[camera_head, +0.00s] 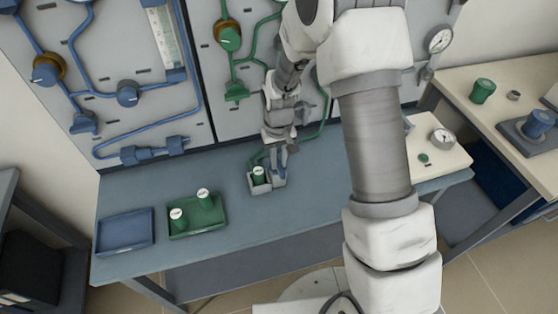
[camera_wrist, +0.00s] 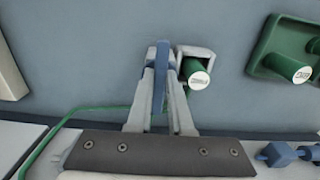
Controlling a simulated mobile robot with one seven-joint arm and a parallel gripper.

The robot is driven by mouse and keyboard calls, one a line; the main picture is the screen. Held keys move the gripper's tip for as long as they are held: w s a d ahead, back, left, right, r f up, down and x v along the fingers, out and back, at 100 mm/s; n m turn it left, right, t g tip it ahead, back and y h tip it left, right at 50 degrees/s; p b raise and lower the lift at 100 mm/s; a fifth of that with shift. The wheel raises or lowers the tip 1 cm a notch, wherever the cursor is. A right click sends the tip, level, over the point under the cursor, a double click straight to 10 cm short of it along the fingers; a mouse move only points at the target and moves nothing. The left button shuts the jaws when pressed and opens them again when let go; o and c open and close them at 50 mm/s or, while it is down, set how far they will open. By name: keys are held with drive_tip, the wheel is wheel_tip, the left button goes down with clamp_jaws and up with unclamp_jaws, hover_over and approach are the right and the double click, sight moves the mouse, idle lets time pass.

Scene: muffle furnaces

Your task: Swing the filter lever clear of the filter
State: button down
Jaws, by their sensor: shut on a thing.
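The filter (camera_head: 259,176) is a green cylinder with a white labelled top, upright in a small grey holder (camera_head: 279,183) on the bench. It also shows in the wrist view (camera_wrist: 196,74). The filter lever is a blue upright bar (camera_wrist: 161,68) just left of the filter in the wrist view. My gripper (camera_head: 277,150) points down at the holder. Its fingers, also in the wrist view (camera_wrist: 160,85), are shut on the lever from both sides. The lever's lower end and pivot are hidden.
A green tray (camera_head: 212,228) with two green cylinders (camera_head: 204,199) and an empty blue tray (camera_head: 124,232) lie to the left on the bench (camera_head: 250,232). Panels with blue and green pipes (camera_head: 150,145) rise behind. A cream plate with a gauge (camera_head: 442,138) is at the right.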

sight(279, 163)
idle(0.4)
drive_tip(key=c, duration=0.8)
unclamp_jaws()
drive_tip(key=shift+r, duration=0.1)
wheel_tip(279, 163, up, 17)
drive_tip(key=shift+r+p, duration=0.15)
drive_tip(key=shift+p, duration=0.75)
drive_tip(key=s+d+r+m+t, duration=0.1)
drive_tip(key=s+d+r, duration=0.1)
drive_tip(key=s+r, duration=0.3)
drive_tip(key=s+d+r+t, duration=0.1)
drive_tip(key=s+d+r, duration=0.2)
drive_tip(key=r, duration=0.3)
drive_tip(key=s+d+r+t, duration=0.1)
drive_tip(key=s, duration=0.3)
drive_tip(key=s+d+r+m+t+p, duration=0.1)
drive_tip(key=s+r, duration=0.1)
drive_tip(key=s, duration=0.3)
drive_tip(key=s+d+r+t, duration=0.1)
drive_tip(key=s+d, duration=0.1)
drive_tip(key=s, duration=0.2)
drive_tip(key=shift+s+r+t+p, duration=0.3)
